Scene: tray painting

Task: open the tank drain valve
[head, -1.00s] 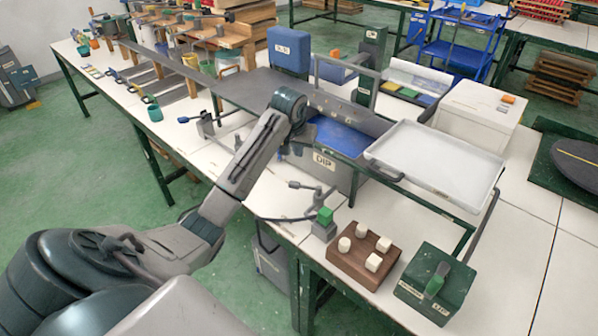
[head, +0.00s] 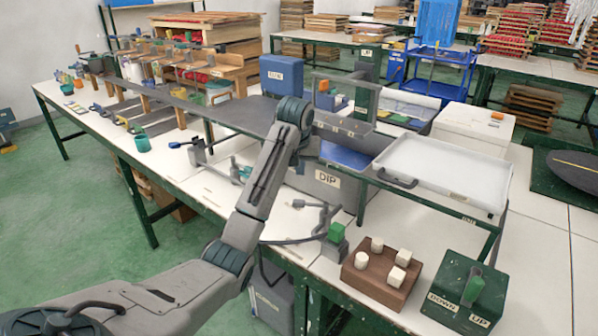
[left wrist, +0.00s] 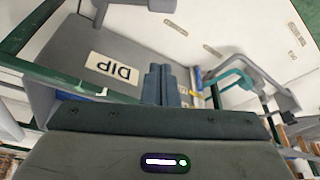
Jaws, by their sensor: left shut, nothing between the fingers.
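In the head view my left arm mostly hides this gripper (head: 299,164). A teal bent handle (left wrist: 232,78) on a grey bracket is right of the fingers in the wrist view. I cannot tell which part is the drain valve. My right gripper is not in view.
A white tray (head: 440,170) lies on a rack to the tank's right. A brown block with white knobs (head: 370,290) and a green DOWN/UP box (head: 460,300) stand in front. A grey stand with a green block (head: 335,235) is beside a lever arm.

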